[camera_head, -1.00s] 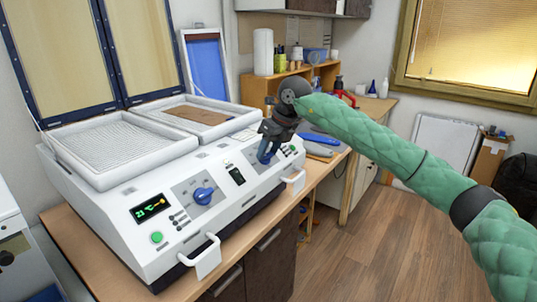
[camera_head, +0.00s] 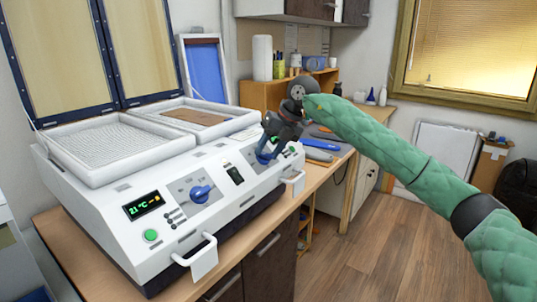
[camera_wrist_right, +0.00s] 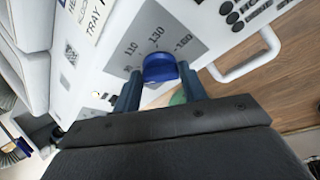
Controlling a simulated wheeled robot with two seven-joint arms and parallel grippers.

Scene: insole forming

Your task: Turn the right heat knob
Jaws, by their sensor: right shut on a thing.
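The right heat knob (camera_head: 264,157) is blue and sits on the sloped front panel of the white forming machine (camera_head: 100,202). My right gripper (camera_head: 267,150) is at this knob and partly hides it in the head view. In the right wrist view the blue knob (camera_wrist_right: 160,68) lies between the two fingers of my right gripper (camera_wrist_right: 158,85), which is shut on it. Printed numbers, among them 110 and 130, show on the grey dial plate (camera_wrist_right: 150,38) around it. The left heat knob (camera_head: 201,194) is also blue and stands free. My left gripper is not in view.
The machine's display (camera_head: 143,206) reads about 21 °C, with a green button (camera_head: 151,235) below it. White handles (camera_head: 201,255) stick out at the front edge. Tools lie on the wooden counter to the right, including a blue-handled one (camera_head: 319,144).

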